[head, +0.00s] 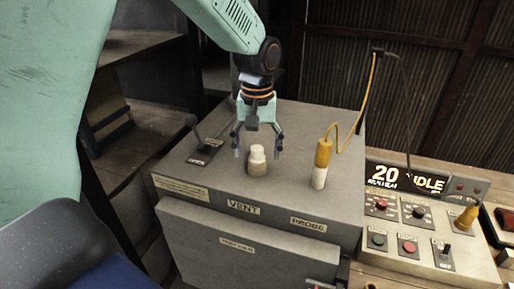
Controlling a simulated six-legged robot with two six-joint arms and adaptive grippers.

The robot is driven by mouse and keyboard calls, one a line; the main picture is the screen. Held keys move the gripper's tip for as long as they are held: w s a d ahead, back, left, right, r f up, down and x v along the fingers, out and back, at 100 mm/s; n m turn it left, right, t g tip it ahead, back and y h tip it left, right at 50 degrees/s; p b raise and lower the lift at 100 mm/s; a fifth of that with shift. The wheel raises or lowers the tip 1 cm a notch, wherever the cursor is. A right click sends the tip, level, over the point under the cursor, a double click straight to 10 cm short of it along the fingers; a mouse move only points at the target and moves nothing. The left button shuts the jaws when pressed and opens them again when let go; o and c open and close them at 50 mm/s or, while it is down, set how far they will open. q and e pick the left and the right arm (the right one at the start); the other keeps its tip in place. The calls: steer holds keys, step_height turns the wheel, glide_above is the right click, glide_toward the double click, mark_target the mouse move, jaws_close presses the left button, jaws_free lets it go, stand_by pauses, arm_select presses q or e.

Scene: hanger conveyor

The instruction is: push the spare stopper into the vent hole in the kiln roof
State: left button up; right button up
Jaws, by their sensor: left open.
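A pale stopper (257,161) with a narrower white top and a beige lower part stands upright on the grey kiln roof (300,135), behind the VENT label (243,207). Its lower end hides the vent hole, so I cannot tell how deep it sits. My left gripper (257,147) points down right above the stopper, with its fingers spread open to either side of the top. The fingers appear apart from it, and nothing is held. My right gripper is not in view.
A yellow-and-white probe (321,165) stands upright to the right, its yellow cord running up to the back wall. A small lever (198,140) is at the roof's left. A control panel (420,232) with buttons, an orange cone-like piece (467,218) and a display reading 20 IDLE is at the right.

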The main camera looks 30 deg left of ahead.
mark_target(257, 148)
arm_select(q)
step_height(257, 148, up, 12)
stand_by(0.7)
step_height(257, 148, down, 12)
steer(key=shift+r, duration=0.15)
stand_by(0.6)
stand_by(0.4)
